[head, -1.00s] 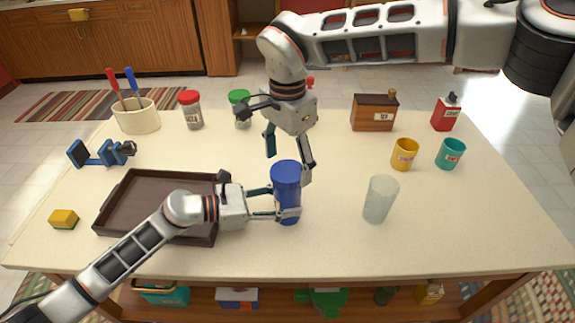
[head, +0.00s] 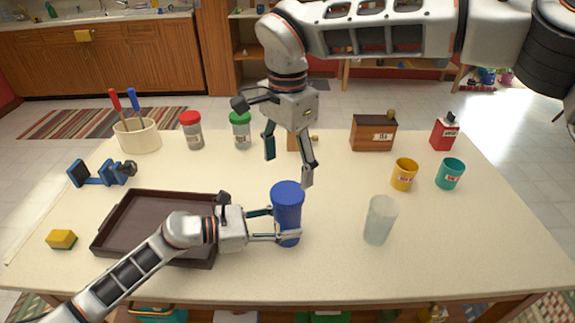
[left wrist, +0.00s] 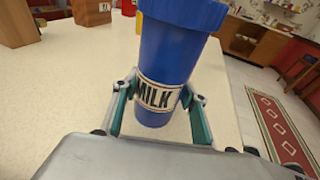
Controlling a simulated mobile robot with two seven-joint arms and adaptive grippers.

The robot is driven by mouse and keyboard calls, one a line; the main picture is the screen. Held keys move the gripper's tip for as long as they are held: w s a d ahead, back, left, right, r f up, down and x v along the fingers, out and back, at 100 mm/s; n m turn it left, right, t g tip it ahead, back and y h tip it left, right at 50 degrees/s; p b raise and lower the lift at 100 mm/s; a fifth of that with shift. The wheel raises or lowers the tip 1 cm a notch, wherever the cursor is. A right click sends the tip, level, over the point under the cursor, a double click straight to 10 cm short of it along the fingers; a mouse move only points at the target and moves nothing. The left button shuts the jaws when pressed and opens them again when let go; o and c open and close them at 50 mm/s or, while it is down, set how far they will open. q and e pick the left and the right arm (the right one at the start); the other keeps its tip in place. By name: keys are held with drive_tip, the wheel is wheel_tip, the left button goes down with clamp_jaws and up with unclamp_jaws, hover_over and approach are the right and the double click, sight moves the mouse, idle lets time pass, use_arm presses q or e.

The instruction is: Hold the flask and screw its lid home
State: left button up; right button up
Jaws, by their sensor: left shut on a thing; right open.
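The blue flask (head: 287,222) stands upright on the table with its wide blue lid (head: 287,190) on top. In the left wrist view the flask (left wrist: 170,60) shows a MILK label, and part of the lid (left wrist: 185,12) is cut off by the top edge. I cannot tell how tightly the lid sits. My left gripper (head: 284,224) is shut around the flask body from the left, and its fingers also show in the left wrist view (left wrist: 160,108). My right gripper (head: 288,168) points down, open and empty, just above and behind the lid.
A dark tray (head: 118,217) lies left of the flask, under my left arm. A frosted glass (head: 380,220) stands to the right, with a yellow cup (head: 404,174) and teal cup (head: 450,173) beyond. Jars (head: 192,130) and a wooden box (head: 373,133) line the back.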

use_arm(q)
drive_tip(key=o, duration=1.1)
drive_tip(key=shift+o, duration=0.2)
drive_tip(key=shift+a, duration=0.1)
